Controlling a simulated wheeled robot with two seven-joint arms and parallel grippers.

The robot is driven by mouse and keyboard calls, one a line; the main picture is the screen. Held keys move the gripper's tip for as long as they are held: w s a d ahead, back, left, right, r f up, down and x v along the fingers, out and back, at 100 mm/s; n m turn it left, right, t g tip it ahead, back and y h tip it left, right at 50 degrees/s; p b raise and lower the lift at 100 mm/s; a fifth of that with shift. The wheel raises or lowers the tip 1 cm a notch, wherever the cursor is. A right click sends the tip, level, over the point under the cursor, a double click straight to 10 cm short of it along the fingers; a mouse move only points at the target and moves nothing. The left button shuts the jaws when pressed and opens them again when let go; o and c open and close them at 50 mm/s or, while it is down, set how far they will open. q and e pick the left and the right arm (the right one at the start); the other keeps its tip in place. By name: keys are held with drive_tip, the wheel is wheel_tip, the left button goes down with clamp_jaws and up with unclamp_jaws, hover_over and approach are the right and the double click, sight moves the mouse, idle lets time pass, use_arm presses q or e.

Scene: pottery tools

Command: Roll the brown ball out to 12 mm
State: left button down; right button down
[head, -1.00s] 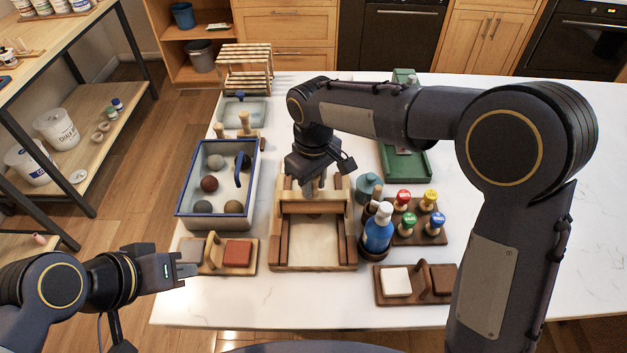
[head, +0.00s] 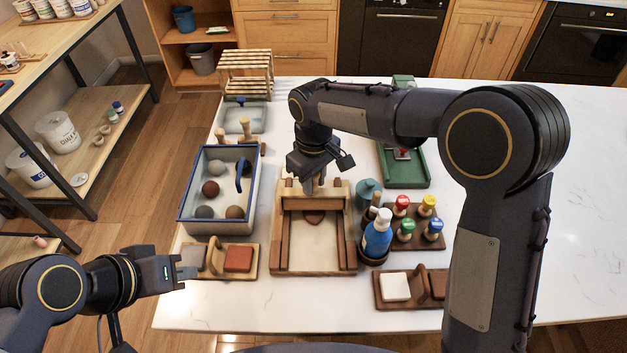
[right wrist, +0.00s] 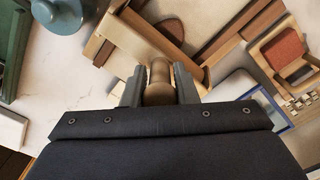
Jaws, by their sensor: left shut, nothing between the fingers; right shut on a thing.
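The brown clay (head: 313,217) lies on the pale bed of the wooden rolling board (head: 313,269), just on the near side of the roller (head: 290,203). It looks like a flat, rounded piece, partly hidden by the roller. It also shows in the right wrist view (right wrist: 172,29). My right gripper (head: 315,188) is shut on the roller's handle (right wrist: 158,86), above the far half of the board. My left gripper (head: 181,274) is shut and empty, off the front left of the board near a grey block.
A blue-rimmed tray (head: 180,220) with several balls stands left of the board. A block stand (head: 215,262) is at front left. A blue bottle (head: 377,238) and stamps (head: 402,205) stand close on the right. The front table strip is clear.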

drive_tip(key=shift+f, duration=0.2)
drive_tip(key=shift+w+r+p, duration=0.1)
drive_tip(key=shift+w+p, duration=0.25)
drive_tip(key=shift+p, duration=0.1)
drive_tip(key=shift+w, duration=0.55)
